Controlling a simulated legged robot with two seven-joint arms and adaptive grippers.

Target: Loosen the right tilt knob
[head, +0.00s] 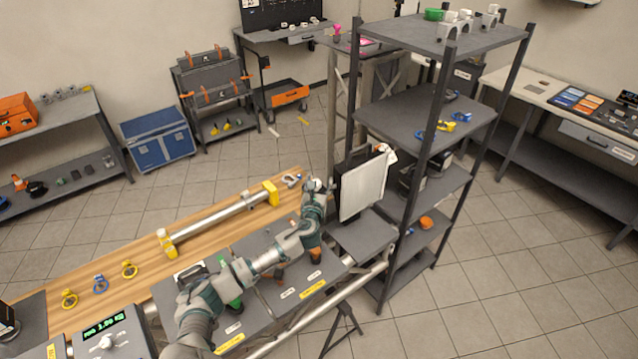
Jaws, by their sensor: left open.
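A lamp-like panel (364,188) with a pale front and a dark body stands beside the shelf rack. I cannot make out a tilt knob on it; any knob there is too small or hidden. A small white and red piece (388,153) shows at its upper right edge. My left arm reaches from the bottom left across the bench. My left gripper (318,185) is open, just left of the panel and near the far end of the bench. I cannot tell whether it touches anything. My right gripper is out of view.
The wooden bench (215,212) holds a metal tube (222,221) with yellow end blocks and several coloured clamps. A dark shelf rack (447,110) stands close to the panel's right. Open tiled floor (500,280) lies right of the rack.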

